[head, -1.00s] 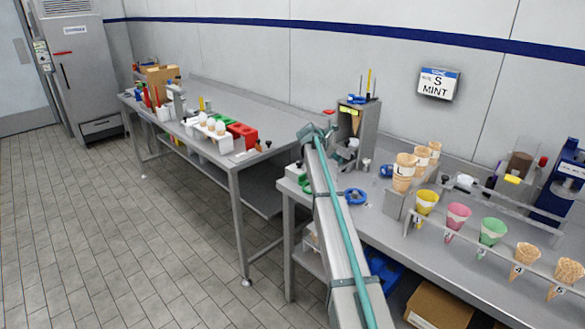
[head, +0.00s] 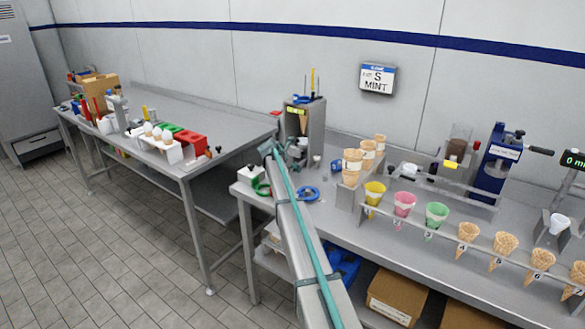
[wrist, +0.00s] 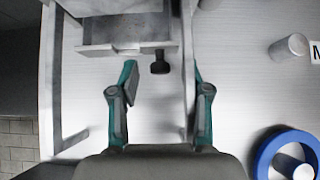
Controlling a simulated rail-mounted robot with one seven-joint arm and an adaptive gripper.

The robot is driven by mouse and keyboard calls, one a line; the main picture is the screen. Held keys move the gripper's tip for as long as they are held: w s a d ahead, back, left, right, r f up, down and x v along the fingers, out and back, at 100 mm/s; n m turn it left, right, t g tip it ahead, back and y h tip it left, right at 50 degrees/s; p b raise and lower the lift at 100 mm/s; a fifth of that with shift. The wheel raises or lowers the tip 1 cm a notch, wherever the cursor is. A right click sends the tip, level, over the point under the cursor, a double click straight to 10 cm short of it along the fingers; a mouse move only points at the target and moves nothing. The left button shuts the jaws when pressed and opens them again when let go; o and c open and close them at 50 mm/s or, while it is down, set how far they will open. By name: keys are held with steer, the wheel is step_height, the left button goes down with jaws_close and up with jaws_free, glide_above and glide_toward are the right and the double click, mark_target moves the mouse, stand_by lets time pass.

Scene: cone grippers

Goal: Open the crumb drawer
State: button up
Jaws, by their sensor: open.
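In the wrist view a grey metal box with a flat front edge (wrist: 115,49) is at the top; it looks like the crumb drawer. A black knob (wrist: 160,64) sticks out from its front. My gripper (wrist: 163,78) is open, one teal finger left of the knob and one right of it. The knob is between the fingertips, near their ends; I see no contact. The right finger is close to a thin upright grey wall (wrist: 187,60). In the head view the grey cone stand (head: 317,122) is at the bench's back left, and my arm hides part of its foot.
A blue ring (wrist: 260,158) and a grey cylinder (wrist: 288,47) lie right of my gripper in the wrist view. In the head view a cone rack (head: 410,215) lines the bench front, with a blue press (head: 497,160) behind. The second table (head: 190,125) is left, across a gap.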

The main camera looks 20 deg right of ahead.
jaws_close()
stand_by(0.3)
steer(key=s+a, duration=0.1)
steer(key=a, duration=0.1)
steer(key=s+a+p, duration=0.1)
steer(key=a, duration=0.1)
steer(key=s+a, duration=0.2)
steer(key=shift+a+f, duration=0.1)
steer(key=shift+a, duration=0.05)
jaws_free()
steer(key=shift+a, duration=0.1)
steer(key=v, duration=1.2)
